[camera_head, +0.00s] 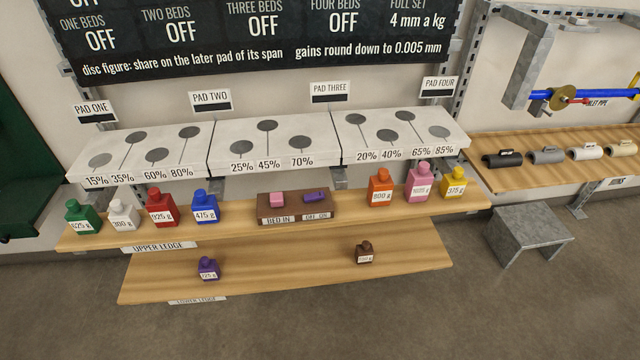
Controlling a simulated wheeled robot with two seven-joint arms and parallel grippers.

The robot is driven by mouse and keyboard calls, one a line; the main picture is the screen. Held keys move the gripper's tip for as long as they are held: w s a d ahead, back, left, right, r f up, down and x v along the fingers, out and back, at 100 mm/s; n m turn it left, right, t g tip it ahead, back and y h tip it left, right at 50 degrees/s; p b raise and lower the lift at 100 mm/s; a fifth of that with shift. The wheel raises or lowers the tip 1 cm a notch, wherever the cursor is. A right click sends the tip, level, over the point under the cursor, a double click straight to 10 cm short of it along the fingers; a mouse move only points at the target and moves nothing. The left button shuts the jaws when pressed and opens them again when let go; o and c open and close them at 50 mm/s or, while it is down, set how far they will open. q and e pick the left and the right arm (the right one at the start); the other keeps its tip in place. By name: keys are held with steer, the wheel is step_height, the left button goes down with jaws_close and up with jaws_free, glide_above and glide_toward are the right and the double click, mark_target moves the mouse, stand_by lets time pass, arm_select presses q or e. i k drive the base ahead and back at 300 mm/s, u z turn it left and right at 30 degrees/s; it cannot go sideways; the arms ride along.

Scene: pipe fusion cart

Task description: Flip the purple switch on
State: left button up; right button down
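The purple switch (315,197) is a small purple rocker on the right part of a brown box (296,219) on the upper ledge. A label reading "OFF ON" is on the box's front below it. A pink block or button (277,199) sits to its left above a "BED IN" label. The switch is too small for me to tell which way it is set. The board above reads OFF for one, two, three and four beds. Neither of my grippers shows in the head view.
Green, white, red and blue weights stand left of the box on the upper ledge (350,214); orange, pink and yellow ones stand right. The lower ledge (290,275) holds a purple (208,268) and a brown weight (364,252). A grey stool (530,228) stands right.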

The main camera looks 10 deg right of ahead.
mark_target(313, 197)
steer(key=u, duration=0.55)
steer(key=k, duration=0.6)
steer(key=u, duration=0.95)
steer(key=i, duration=1)
steer(key=z, duration=0.85)
steer(key=i, duration=0.75)
steer(key=z, duration=0.8)
